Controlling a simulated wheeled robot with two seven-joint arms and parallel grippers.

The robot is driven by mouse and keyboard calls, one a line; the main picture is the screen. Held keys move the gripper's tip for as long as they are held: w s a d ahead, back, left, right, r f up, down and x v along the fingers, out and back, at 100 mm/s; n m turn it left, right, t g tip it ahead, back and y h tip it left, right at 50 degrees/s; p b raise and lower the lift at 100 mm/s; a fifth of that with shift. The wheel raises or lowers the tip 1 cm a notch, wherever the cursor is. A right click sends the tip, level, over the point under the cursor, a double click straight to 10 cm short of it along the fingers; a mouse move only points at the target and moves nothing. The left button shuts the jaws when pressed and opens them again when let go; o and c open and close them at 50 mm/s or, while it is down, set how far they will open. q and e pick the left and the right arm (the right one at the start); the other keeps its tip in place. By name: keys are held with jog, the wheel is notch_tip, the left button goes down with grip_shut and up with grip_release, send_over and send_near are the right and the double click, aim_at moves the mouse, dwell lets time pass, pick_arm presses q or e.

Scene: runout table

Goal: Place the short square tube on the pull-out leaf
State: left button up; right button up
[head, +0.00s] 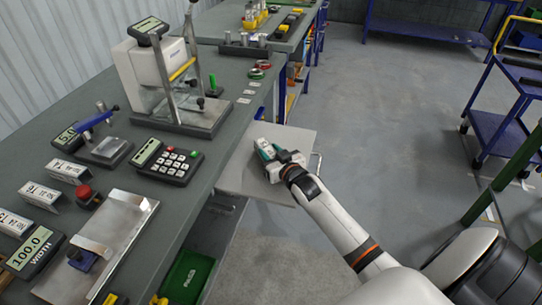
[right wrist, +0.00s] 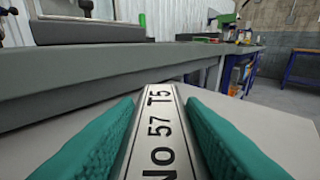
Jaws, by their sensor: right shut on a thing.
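My right gripper (head: 268,155) is over the pale pull-out leaf (head: 241,176), which sticks out from the right side of the grey table. It is shut on a white-grey square tube (head: 264,145) marked "NO 57 T5". In the right wrist view the tube (right wrist: 155,135) lies between the two teal finger pads (right wrist: 158,145), its lettered face up and its far end pointing along the leaf toward the table edge. I cannot tell whether the tube touches the leaf (right wrist: 60,145) or is just above it. My left gripper is not in view.
Several labelled tubes (head: 68,171) lie at the table's left. A keypad box (head: 166,161) and a tall press-like gauge (head: 160,75) stand nearer the leaf. A green bin (head: 187,277) is below the table. The floor (head: 385,120) right of the leaf is clear.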

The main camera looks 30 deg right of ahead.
jog(key=shift+f, duration=0.6)
jog(key=o, duration=1.1)
jog(key=shift+f, duration=0.1)
jog(key=shift+c, duration=0.2)
jog(key=s, duration=0.4)
jog(key=s+r, duration=0.1)
jog(key=s, duration=0.3)
jog(key=s+a+r, duration=0.1)
jog(key=s, duration=0.3)
